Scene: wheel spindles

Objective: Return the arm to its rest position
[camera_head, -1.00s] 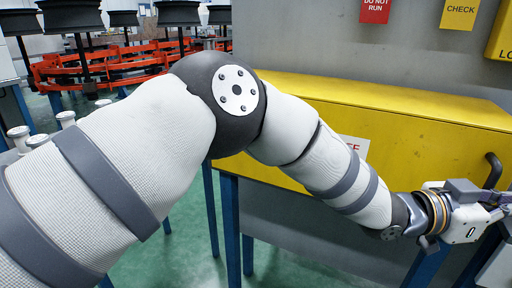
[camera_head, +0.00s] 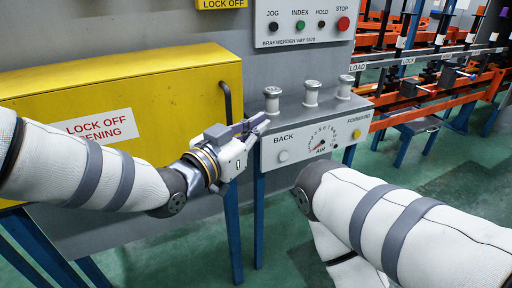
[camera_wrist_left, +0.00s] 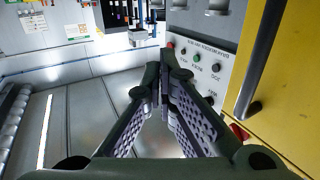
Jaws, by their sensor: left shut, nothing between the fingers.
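My left arm (camera_head: 75,170) comes in from the left in the head view, in front of the yellow cabinet. Its gripper (camera_head: 264,122) is shut and empty, pointing up and right near the upright cabinet handle and the left end of the grey control box. In the left wrist view the fingers (camera_wrist_left: 163,75) meet at the tips with nothing between them. My right arm (camera_head: 400,225) comes in from the lower right and bends down. The right gripper is out of view.
The yellow cabinet (camera_head: 150,90) has a dark handle (camera_head: 227,100) close to my left gripper. The grey control box (camera_head: 300,120) carries white spools (camera_head: 312,93) on top. A button panel (camera_head: 305,20) is above. Orange racks (camera_head: 450,75) stand at the right, with open green floor below.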

